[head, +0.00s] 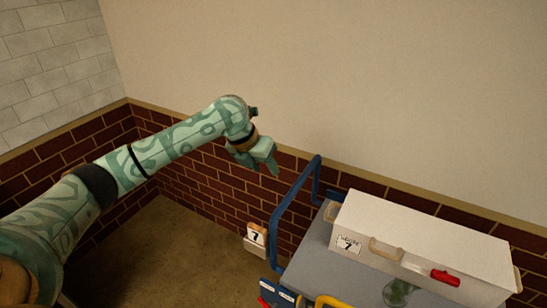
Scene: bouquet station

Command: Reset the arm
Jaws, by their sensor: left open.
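My left arm comes in from the left, raised and stretched out over the floor. My left gripper (265,158) hangs at its end, pointing down and to the right, against the brick wall. It is open and I see nothing between its fingers. It is apart from the cart and left of its blue rail. My right arm and right gripper are not in view.
A grey cart top (318,258) with a blue rail (290,202) stands at the lower right. On it are a white box (425,235) labelled 7, a red-handled item (445,278) and a clear glass (398,293). A small 7 sign (257,236) is left of the rail. The floor (165,250) is clear.

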